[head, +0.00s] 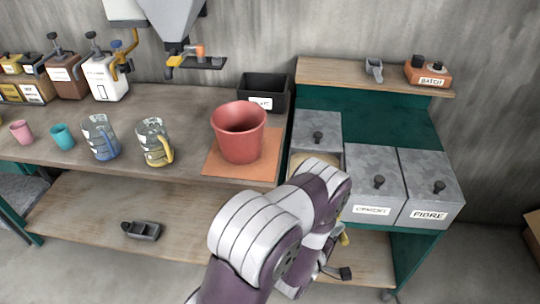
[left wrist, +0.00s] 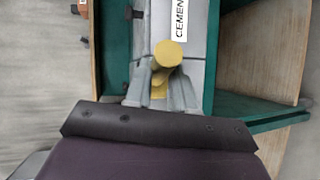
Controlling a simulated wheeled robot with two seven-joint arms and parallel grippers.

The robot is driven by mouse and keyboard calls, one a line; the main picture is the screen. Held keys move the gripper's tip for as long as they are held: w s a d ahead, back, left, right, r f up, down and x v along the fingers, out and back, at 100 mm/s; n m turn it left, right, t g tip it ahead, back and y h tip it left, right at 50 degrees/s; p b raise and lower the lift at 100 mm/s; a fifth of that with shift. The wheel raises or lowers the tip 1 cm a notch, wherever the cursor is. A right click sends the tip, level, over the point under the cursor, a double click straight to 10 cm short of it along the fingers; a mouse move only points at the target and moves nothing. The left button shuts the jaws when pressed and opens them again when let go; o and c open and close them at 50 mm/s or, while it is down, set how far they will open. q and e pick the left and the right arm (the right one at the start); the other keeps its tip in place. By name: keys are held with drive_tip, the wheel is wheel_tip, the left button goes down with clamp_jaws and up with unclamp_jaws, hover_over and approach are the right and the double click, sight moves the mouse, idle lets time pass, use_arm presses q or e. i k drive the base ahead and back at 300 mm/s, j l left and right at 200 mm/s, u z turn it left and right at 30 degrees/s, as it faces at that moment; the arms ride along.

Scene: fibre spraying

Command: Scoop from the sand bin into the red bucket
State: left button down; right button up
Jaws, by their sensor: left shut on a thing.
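The red bucket (head: 240,135) stands upright on an orange mat (head: 268,163) at the right end of the workbench. The sand bin (head: 303,158) is the left one of the row; tan sand shows in front of its grey lid, and my left arm covers much of it. My left gripper (head: 336,258) is low in front of the bins, largely behind my own arm. In the left wrist view it (left wrist: 163,90) is shut on a yellow handle (left wrist: 168,53), seen end-on near the CEMENT bin (left wrist: 198,42). The tool's far end is hidden. My right gripper is not in view.
Closed CEMENT (head: 372,195) and FIBRE (head: 425,200) bins stand right of the sand bin. A shelf (head: 330,73) above holds a grey scoop (head: 374,70) and an orange BATCH box (head: 428,75). Jugs, cups and a black bin (head: 264,92) stand around the bucket.

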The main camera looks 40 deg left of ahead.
sight(238, 126)
drive_tip(key=u, duration=1.8)
drive_tip(key=i+l, duration=0.3)
drive_tip(key=i, duration=0.15)
